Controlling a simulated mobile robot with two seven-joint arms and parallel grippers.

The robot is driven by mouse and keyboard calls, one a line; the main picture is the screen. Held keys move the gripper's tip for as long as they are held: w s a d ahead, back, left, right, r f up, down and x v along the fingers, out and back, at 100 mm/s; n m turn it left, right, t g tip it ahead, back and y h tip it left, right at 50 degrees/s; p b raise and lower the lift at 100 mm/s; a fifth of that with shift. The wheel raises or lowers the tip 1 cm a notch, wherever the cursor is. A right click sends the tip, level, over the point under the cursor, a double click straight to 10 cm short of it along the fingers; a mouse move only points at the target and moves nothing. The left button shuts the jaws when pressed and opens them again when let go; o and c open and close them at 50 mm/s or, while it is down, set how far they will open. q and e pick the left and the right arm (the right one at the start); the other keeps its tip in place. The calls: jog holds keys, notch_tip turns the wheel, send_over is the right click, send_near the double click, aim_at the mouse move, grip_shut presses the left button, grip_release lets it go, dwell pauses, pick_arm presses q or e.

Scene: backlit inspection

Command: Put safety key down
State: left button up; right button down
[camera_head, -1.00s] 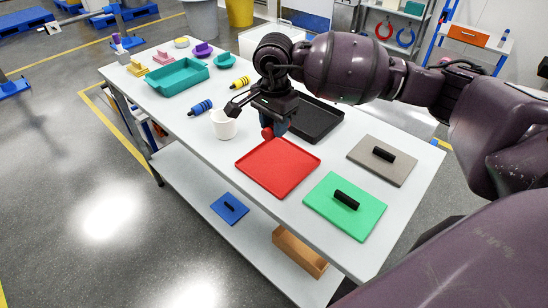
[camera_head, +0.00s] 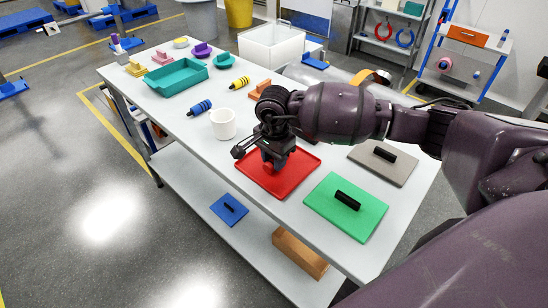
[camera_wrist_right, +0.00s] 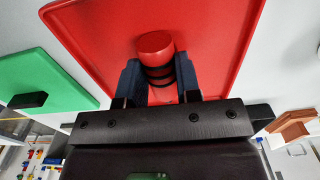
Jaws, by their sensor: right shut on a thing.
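The safety key (camera_wrist_right: 155,45) looks like a red cylinder with black rings. My right gripper (camera_wrist_right: 158,85) is shut on it, one finger on each side, in the right wrist view. In the head view, my right gripper (camera_head: 274,154) is over the red tray (camera_head: 296,186), and the red end of the key (camera_head: 268,167) shows below the fingers. The red tray also fills much of the wrist view (camera_wrist_right: 220,45). I cannot tell whether the key touches the tray. My left gripper is not in view.
A white cup (camera_head: 223,125) stands just left of my right gripper. A green lid (camera_head: 345,212) and a grey lid (camera_head: 372,167) lie to the right. Blue (camera_head: 199,108) and yellow (camera_head: 239,83) banded cylinders and a teal tray (camera_head: 177,78) lie farther back.

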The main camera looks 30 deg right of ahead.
jog(key=shift+f, duration=0.1)
jog(key=c, duration=0.8)
grip_release()
jog(key=shift+r, duration=0.3)
notch_tip(320, 180, up, 12)
jog(key=shift+f, duration=0.15)
